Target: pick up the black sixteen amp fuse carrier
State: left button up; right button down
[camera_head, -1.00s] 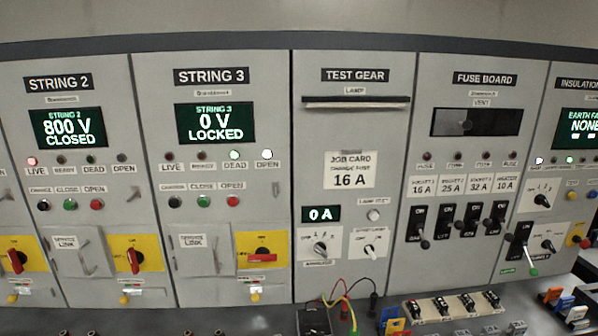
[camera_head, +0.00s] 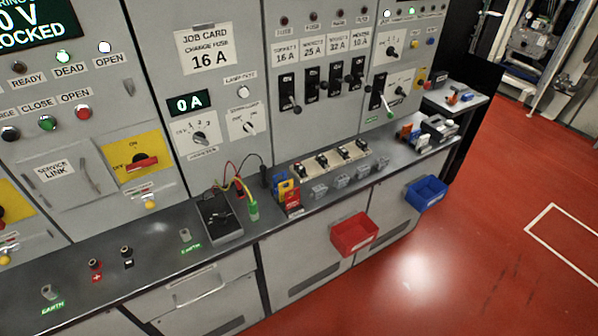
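A row of small black fuse carriers (camera_head: 322,161) sits in a cream base strip at the back of the grey bench, below the fuse board. I cannot read a rating on any of them, so I cannot tell which is the sixteen amp one. On the fuse board, a 16 A label (camera_head: 286,53) stands above the leftmost black switch (camera_head: 289,92). The job card (camera_head: 206,51) reads change fuse 16 A. Neither of my grippers is in view.
Grey clip-like holders (camera_head: 342,180) line the bench front. A red bin (camera_head: 354,234) and a blue bin (camera_head: 427,192) hang on the bench front. The red floor (camera_head: 450,270) at right is clear.

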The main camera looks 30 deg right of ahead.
aim_at(299, 168)
jog(key=i+l, duration=0.1)
jog(key=l, duration=0.35)
jog(key=i+l, duration=0.1)
jog(key=l, duration=0.75)
jog(key=i+l, duration=0.15)
jog(key=l, duration=0.3)
jog(key=i+l, duration=0.1)
jog(key=l, duration=0.3)
